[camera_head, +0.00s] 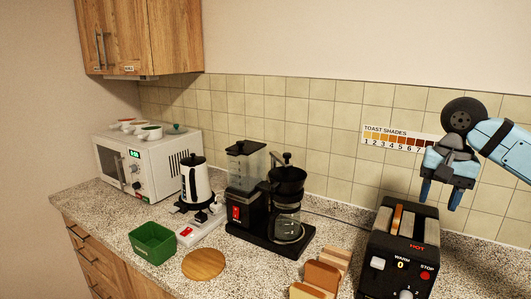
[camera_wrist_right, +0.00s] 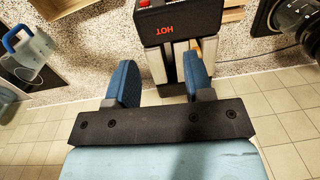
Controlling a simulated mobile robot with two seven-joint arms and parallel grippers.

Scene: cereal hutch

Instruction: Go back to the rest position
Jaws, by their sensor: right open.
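My right gripper (camera_head: 440,196) is in the air above and beside the black toaster (camera_head: 405,250), in front of the tiled wall. Its two blue fingers are apart with nothing between them. In the right wrist view the open fingers (camera_wrist_right: 160,75) point at the toaster's top (camera_wrist_right: 180,20), where the word HOT shows. An orange-brown slice (camera_head: 397,217) shows in one toaster slot in the head view. My left gripper is not in view.
Bread slices (camera_head: 322,276) stand in a wooden rack left of the toaster. The coffee maker (camera_head: 287,205), kettle (camera_head: 196,182), green bin (camera_head: 153,243), round board (camera_head: 203,264) and microwave (camera_head: 150,160) stand further left. A toast shades chart (camera_head: 395,136) is on the wall. The air left of the gripper is clear.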

